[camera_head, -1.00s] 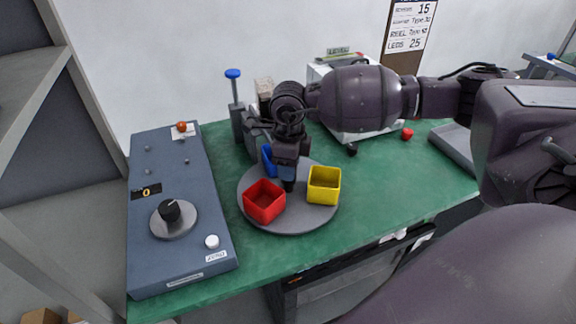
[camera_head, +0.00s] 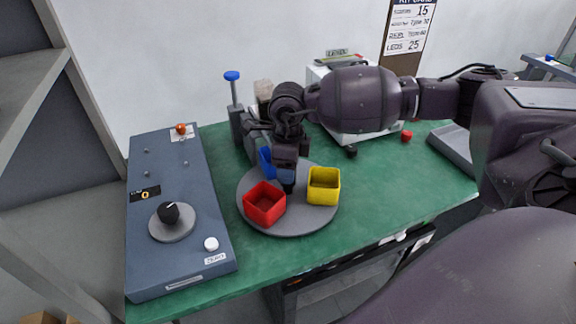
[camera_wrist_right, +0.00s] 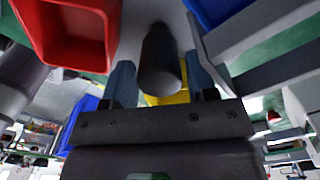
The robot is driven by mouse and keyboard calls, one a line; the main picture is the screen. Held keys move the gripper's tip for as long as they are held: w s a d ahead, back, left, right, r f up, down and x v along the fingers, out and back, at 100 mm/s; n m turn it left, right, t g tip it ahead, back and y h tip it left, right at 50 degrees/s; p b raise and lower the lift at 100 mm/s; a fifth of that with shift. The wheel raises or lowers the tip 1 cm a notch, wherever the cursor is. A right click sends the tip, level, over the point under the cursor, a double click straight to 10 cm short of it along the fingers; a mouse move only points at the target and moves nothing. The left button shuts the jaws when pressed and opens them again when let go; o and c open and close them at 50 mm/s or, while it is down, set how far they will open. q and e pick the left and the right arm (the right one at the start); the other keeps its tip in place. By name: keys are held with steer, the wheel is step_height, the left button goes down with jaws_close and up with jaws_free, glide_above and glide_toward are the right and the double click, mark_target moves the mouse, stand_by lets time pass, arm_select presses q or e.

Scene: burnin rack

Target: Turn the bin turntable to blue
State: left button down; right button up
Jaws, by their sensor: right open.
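The grey round turntable (camera_head: 312,222) lies on the green bench and bears a red bin (camera_head: 265,204), a yellow bin (camera_head: 324,186) and a blue bin (camera_head: 265,160). The red bin faces the front left and the yellow one the right. The blue bin is at the back, partly hidden by my right gripper (camera_head: 286,180). That gripper points down over the turntable's middle, between the bins. In the right wrist view its open fingers (camera_wrist_right: 162,88) stand either side of a dark upright post (camera_wrist_right: 160,62). I cannot tell whether they touch it. My left gripper is not in view.
A blue-grey control panel (camera_head: 180,245) with a black knob (camera_head: 168,212) stands left of the turntable. A blue-topped post (camera_head: 233,76) and a white box (camera_head: 368,132) are behind. The green bench (camera_head: 400,190) is clear at the right front.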

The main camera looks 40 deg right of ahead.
step_height(320, 180, up, 10)
steer(key=shift+f, duration=0.15)
steer(key=shift+r, duration=0.35)
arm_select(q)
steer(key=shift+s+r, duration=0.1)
arm_select(e)
steer(key=shift+r, duration=0.25)
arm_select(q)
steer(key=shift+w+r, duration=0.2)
